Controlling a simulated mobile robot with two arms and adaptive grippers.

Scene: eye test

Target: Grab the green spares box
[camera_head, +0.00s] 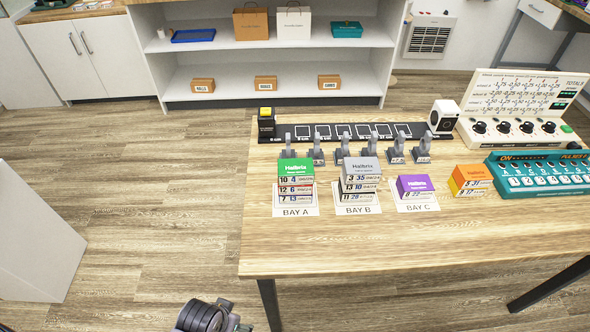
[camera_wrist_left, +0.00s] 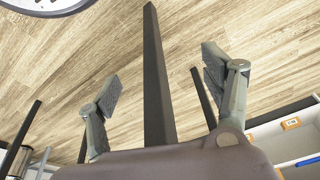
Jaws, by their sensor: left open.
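In the head view a green-topped box (camera_head: 296,171) lies uppermost on a stack at the card marked BAY A (camera_head: 296,212), near the table's left side. Boxes with numbered white fronts lie under it. A teal box (camera_head: 346,30) stands on the upper shelf at the back. My left gripper (camera_wrist_left: 162,76) shows in the left wrist view, its two fingers wide apart with nothing between them. No green box shows there. A dark part of my arm (camera_head: 205,316) shows at the head view's bottom edge, well below the table. My right gripper is not in view.
A grey-topped stack (camera_head: 361,166), a purple box (camera_head: 414,185) and an orange box (camera_head: 472,176) stand right of the green one. Grey upright clips (camera_head: 343,152) stand close behind. The table's front part (camera_head: 380,245) is clear. In the wrist view, dark bars (camera_wrist_left: 157,80) stand near the fingers.

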